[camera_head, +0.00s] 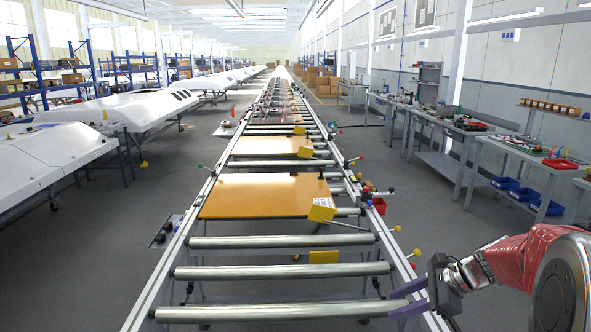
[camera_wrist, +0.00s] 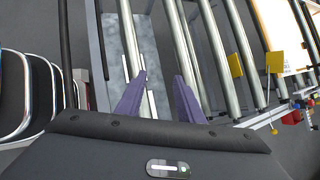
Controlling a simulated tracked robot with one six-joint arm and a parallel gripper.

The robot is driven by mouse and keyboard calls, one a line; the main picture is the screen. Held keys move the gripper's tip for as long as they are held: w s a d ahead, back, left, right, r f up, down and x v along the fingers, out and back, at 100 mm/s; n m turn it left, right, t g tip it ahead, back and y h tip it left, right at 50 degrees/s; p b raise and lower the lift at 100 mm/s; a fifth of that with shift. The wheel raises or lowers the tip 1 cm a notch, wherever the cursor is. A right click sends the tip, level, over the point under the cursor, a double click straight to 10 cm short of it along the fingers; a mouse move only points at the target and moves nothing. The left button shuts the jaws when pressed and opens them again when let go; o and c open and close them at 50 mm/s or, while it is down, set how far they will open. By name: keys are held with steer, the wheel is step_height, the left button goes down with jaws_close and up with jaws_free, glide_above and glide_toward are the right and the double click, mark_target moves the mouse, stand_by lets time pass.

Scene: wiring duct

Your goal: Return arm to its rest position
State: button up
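My arm, wrapped in red, enters the head view from the lower right. My gripper (camera_head: 408,298) is at its end, near the right rail at the near end of the roller conveyor (camera_head: 280,268). Its two purple fingers point left over the rail. In the wrist view my gripper (camera_wrist: 161,95) shows its two fingers spread apart with nothing between them. Conveyor rollers (camera_wrist: 222,58) and a rail lie beyond the fingertips. How far the fingers are above the rail is hard to tell.
An orange panel (camera_head: 262,195) lies on the rollers ahead, with yellow tags (camera_head: 322,210) by it. Workbenches (camera_head: 470,130) with blue bins stand along the right. White shells (camera_head: 50,155) on stands line the left. Grey floor is clear between conveyor and benches.

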steer(key=s+a+r+n+h, duration=0.2)
steer(key=s+a+n, duration=0.1)
steer(key=s+n, duration=0.3)
steer(key=s+a+r+n+h, duration=0.2)
steer(key=s+a+r+n, duration=0.1)
steer(key=s+n, duration=0.4)
steer(key=s+a+r+n+t+h, duration=0.1)
steer(key=s+a+r+n+h, duration=0.1)
steer(key=s+n, duration=0.5)
steer(key=shift+s+a+r+h, duration=0.2)
steer(key=shift+s+a+h, duration=0.45)
steer(key=shift+s, duration=1.9)
steer(key=shift+a, duration=0.3)
